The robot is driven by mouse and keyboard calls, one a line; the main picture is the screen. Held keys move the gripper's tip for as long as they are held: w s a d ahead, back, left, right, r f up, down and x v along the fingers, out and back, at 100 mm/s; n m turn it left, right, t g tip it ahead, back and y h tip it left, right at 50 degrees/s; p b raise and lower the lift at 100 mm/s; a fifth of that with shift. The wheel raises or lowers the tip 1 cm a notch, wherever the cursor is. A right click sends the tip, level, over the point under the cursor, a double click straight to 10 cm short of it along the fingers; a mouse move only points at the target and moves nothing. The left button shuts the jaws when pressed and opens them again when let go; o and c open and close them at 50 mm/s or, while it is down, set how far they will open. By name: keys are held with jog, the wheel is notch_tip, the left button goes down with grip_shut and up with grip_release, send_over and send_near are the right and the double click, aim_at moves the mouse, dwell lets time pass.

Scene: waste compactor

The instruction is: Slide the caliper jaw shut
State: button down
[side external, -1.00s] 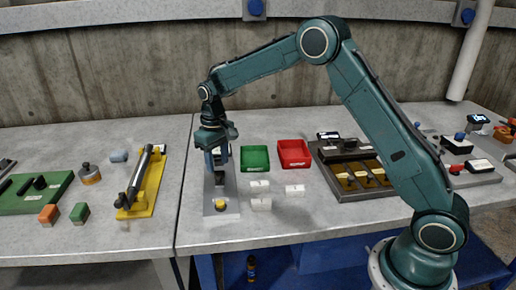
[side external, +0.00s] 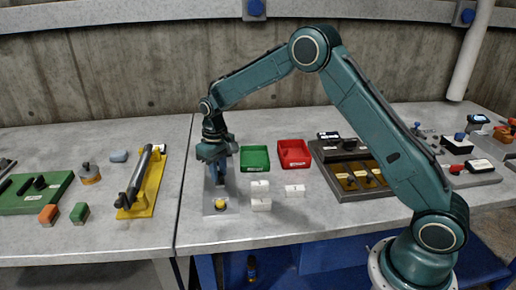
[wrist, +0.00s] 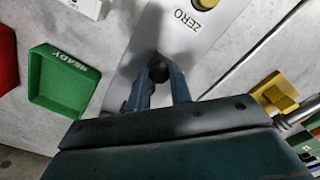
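The caliper fixture is a narrow grey plate (side external: 222,190) lying near the front of the bench, with a yellow button (side external: 221,204) at its near end. In the wrist view the same plate (wrist: 203,45) carries the word ZERO beside the yellow button (wrist: 204,4). A dark round knob (wrist: 158,68) stands on the plate. My gripper (side external: 219,181) is low over the plate, behind the button. In the wrist view its two blue fingers (wrist: 161,82) point down with the knob between their tips. Whether they press on the knob I cannot tell. The caliper jaw itself is hidden.
A green tray (side external: 254,158) and a red tray (side external: 293,153) lie right of the plate. Several small white blocks (side external: 261,204) sit in front of them. A yellow fixture with a dark bar (side external: 141,185) is to the left. A dark compartment box (side external: 352,170) stands farther right.

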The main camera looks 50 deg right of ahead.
jog(key=shift+w+d, duration=1.9)
jog(key=c, duration=1.3)
grip_release()
jog(key=shift+d, duration=0.1)
jog(key=shift+o, duration=0.2)
jog(key=shift+r, duration=0.15)
notch_tip(320, 180, up, 14)
jog(key=shift+f, duration=0.2)
jog(key=shift+s, duration=0.1)
